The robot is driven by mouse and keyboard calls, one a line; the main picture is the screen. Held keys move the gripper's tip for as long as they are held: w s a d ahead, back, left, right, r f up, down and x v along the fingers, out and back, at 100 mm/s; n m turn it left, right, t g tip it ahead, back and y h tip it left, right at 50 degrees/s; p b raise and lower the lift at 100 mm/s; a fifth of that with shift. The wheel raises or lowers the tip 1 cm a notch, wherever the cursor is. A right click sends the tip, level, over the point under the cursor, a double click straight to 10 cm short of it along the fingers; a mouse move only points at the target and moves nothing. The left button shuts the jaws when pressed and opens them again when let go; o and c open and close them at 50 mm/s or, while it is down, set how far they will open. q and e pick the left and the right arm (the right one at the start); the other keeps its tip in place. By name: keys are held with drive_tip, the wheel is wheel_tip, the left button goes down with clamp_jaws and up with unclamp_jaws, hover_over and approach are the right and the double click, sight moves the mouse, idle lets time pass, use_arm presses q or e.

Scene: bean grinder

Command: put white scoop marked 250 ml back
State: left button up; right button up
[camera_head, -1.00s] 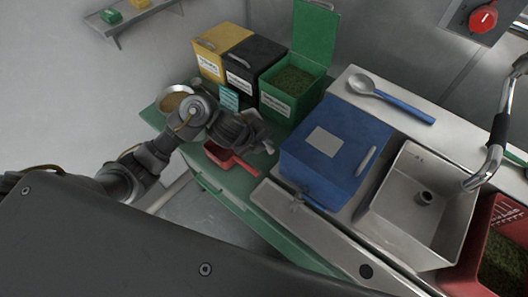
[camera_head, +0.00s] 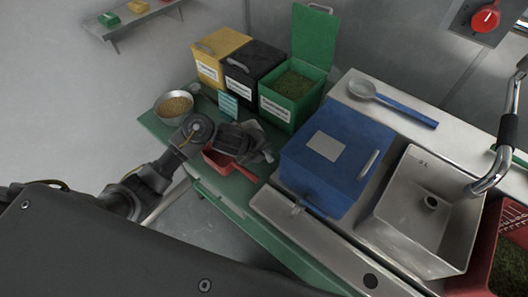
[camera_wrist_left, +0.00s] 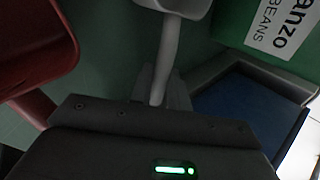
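In the left wrist view a white scoop (camera_wrist_left: 170,45) has its pale handle running down between my two grey fingers. Its cup is cut off by the top edge, and no 250 ml mark can be read. My left gripper (camera_wrist_left: 160,88) looks shut on that handle. In the head view my left gripper (camera_head: 262,153) is over the green table, in front of the open green bin (camera_head: 292,88) and above the red scoop (camera_head: 228,162). The scoop cannot be told clearly from the gripper there. My right gripper is not in view.
A metal bowl of beans (camera_head: 174,107) stands left of my wrist. Yellow (camera_head: 222,55) and black (camera_head: 253,68) bins stand behind. A small teal card (camera_head: 228,104) is close to the gripper. A blue box (camera_head: 335,155), blue-handled spoon (camera_head: 395,103) and metal basin (camera_head: 420,205) are right.

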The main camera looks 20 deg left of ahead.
use_arm(q)
drive_tip(key=o, duration=0.4)
drive_tip(key=p+v, duration=0.5)
drive_tip(key=v, duration=0.7)
drive_tip(key=shift+d, duration=0.1)
